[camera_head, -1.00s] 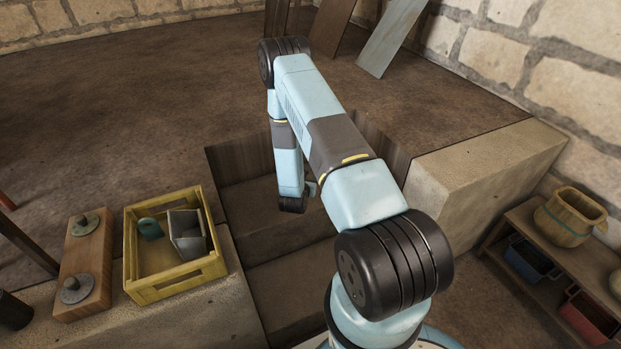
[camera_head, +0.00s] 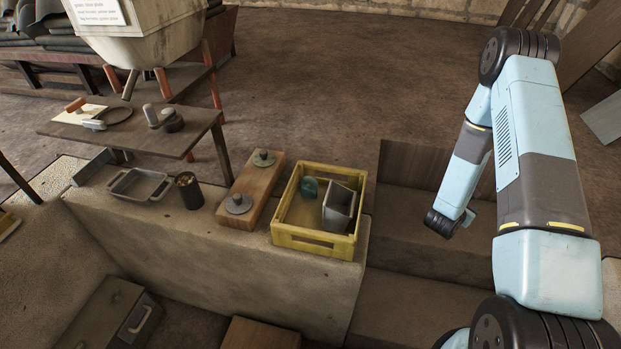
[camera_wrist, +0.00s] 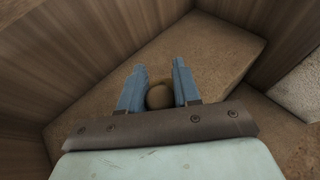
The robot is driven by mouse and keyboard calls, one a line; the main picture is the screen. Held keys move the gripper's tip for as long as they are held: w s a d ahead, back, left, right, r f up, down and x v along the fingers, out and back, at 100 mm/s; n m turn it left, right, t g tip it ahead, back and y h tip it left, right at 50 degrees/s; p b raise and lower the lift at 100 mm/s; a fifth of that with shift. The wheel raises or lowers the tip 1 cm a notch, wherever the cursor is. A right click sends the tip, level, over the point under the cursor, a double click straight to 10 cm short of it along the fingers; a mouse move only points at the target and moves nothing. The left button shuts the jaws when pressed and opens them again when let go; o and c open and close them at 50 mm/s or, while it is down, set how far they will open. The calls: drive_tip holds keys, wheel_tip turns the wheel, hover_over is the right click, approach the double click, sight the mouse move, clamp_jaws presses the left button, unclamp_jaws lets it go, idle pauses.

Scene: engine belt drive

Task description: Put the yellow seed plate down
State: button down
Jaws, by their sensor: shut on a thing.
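My gripper (camera_wrist: 160,92) has its two blue-grey fingers on either side of a small round brown thing (camera_wrist: 160,96) in the wrist view. It is shut on this thing, over a brown floor in a wood-sided pit. I cannot tell whether it is part of the yellow seed plate; no yellow plate shows clearly in either view. In the head view my arm reaches down at the right, over the pit, and the fingertips are mostly hidden by the wrist.
A yellow crate (camera_head: 316,243) with a grey box (camera_head: 339,207) and a teal piece (camera_head: 309,188) stands on the stone ledge. Left of it are a wooden board (camera_head: 250,190) with two grey knobbed discs, a dark cup (camera_head: 189,190), a metal tray (camera_head: 140,185) and a low table (camera_head: 150,138).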

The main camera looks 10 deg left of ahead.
drive_tip(key=w+a+r+n+t+y, duration=0.1)
drive_tip(key=w+a+r, duration=0.25)
drive_tip(key=r, duration=0.55)
drive_tip(key=w+a+r+n+t+y, duration=0.1)
drive_tip(key=w+a+r+y, duration=0.15)
drive_tip(key=a+r, duration=0.4)
drive_tip(key=a+r+n+y, duration=0.2)
drive_tip(key=a+r+n, duration=0.1)
drive_tip(key=a+r, duration=0.6)
drive_tip(key=s+a+r+n+y, duration=0.15)
drive_tip(key=s+a, duration=0.25)
drive_tip(key=a, duration=0.7)
drive_tip(key=s+a+n+y, duration=0.2)
drive_tip(key=s+a+y, duration=0.15)
drive_tip(key=a, duration=0.85)
drive_tip(key=s+a+f+n+y, duration=0.1)
drive_tip(key=s+a+n+y, duration=0.3)
drive_tip(key=s+a, duration=1.55)
hover_over(252, 176)
drive_tip(key=f, duration=0.6)
drive_tip(key=s+f, duration=0.1)
drive_tip(key=f, duration=0.2)
drive_tip(key=shift+d+f, duration=0.1)
drive_tip(key=shift+d, duration=0.3)
drive_tip(key=shift+w+a+f, duration=0.25)
drive_tip(key=shift+w+f, duration=0.1)
drive_tip(key=shift+f, duration=0.1)
wheel_tip(252, 176, down, 3)
drive_tip(key=shift+w+f, duration=0.1)
